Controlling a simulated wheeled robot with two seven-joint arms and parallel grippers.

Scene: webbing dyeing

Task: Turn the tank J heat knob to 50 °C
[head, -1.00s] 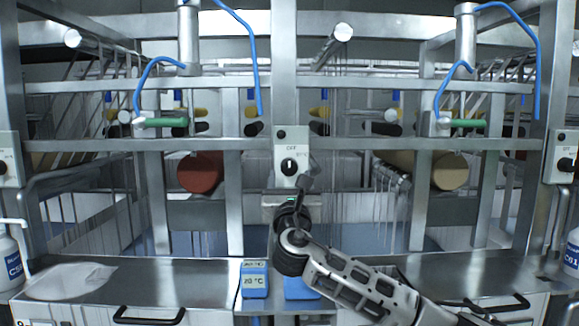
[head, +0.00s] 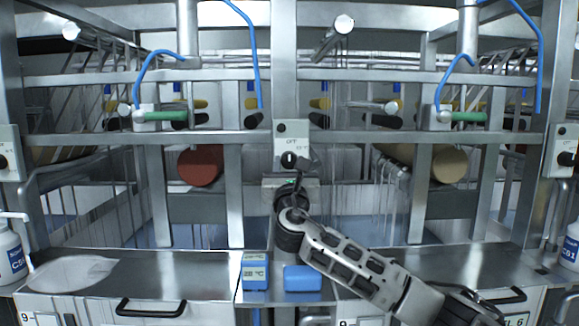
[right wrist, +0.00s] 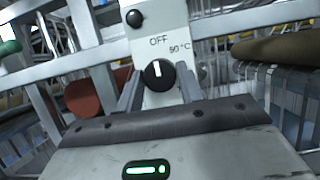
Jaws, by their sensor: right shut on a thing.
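The heat knob (right wrist: 159,74) is a round black dial with a white pointer on a pale control box (right wrist: 162,18). Its pointer is aimed up, toward the OFF mark; the 50 °C mark sits up and to the right. In the head view the knob (head: 289,159) is on the box fixed to the central post. My right gripper (right wrist: 158,88) is shut on the knob, one finger on each side. In the head view my right gripper (head: 300,166) reaches the box from below. My left gripper is not in view.
A smaller black button (right wrist: 134,18) is above the knob. Steel rails and posts surround the box. A red roller (head: 200,165) is to its left and a tan roller (head: 449,166) to its right.

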